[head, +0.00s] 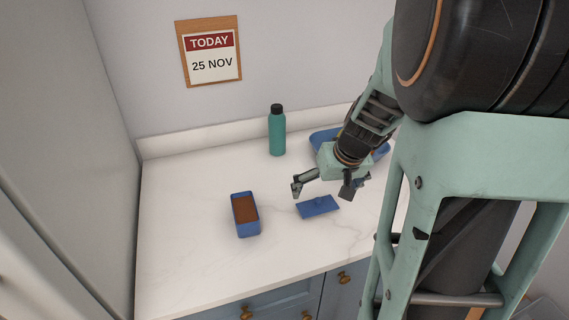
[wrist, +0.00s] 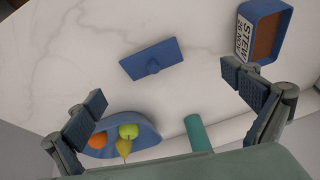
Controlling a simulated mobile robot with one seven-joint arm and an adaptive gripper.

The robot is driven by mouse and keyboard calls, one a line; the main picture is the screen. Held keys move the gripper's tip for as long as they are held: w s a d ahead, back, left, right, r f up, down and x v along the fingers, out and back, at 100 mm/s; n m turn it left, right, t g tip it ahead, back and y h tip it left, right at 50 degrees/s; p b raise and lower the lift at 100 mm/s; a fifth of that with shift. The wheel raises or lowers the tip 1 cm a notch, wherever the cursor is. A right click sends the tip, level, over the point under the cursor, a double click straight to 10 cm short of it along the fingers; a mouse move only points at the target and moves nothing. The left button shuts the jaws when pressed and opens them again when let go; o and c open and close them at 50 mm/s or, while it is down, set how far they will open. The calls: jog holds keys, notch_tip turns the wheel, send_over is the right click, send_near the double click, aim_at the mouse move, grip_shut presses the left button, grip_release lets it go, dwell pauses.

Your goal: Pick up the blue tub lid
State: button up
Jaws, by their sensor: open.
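The blue tub lid (head: 318,206) lies flat on the white marble counter, a small rectangle with a knob on top. It also shows in the wrist view (wrist: 140,62), knob facing the camera. My gripper (head: 325,188) is open and empty above the counter, just behind the lid in the head view. In the wrist view the lid lies beyond the spread fingertips (wrist: 165,85), apart from both. The blue tub (head: 246,228) with brown contents stands left of the lid, uncovered. In the wrist view its label reads STEW 26 NOV.
A teal bottle (head: 277,132) with a dark cap stands near the back wall. A blue bowl (head: 322,139) is partly hidden behind my arm; it holds an orange (wrist: 98,140) and other fruit. The counter around the lid is clear. A wall calendar (head: 211,65) reads 25 NOV.

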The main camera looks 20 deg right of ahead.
aim_at(320, 203)
jog(key=shift+n, duration=0.8)
jog(key=x, duration=0.3)
jog(key=d+x, duration=0.1)
jog(key=x, duration=0.2)
jog(key=shift+w+d+b, duration=0.15)
jog(key=shift+w+b, duration=0.05)
jog(key=shift+b, duration=0.15)
jog(key=shift+w+d+x, duration=0.1)
jog(key=shift+d+x, duration=0.05)
jog(key=shift+x, duration=1.2)
jog(key=shift+w+d+x, duration=0.15)
jog(key=shift+d+x, duration=0.05)
jog(key=shift+x, duration=1.15)
jog(key=shift+r, duration=0.1)
jog(key=shift+c, duration=0.6)
jog(key=c, duration=0.8)
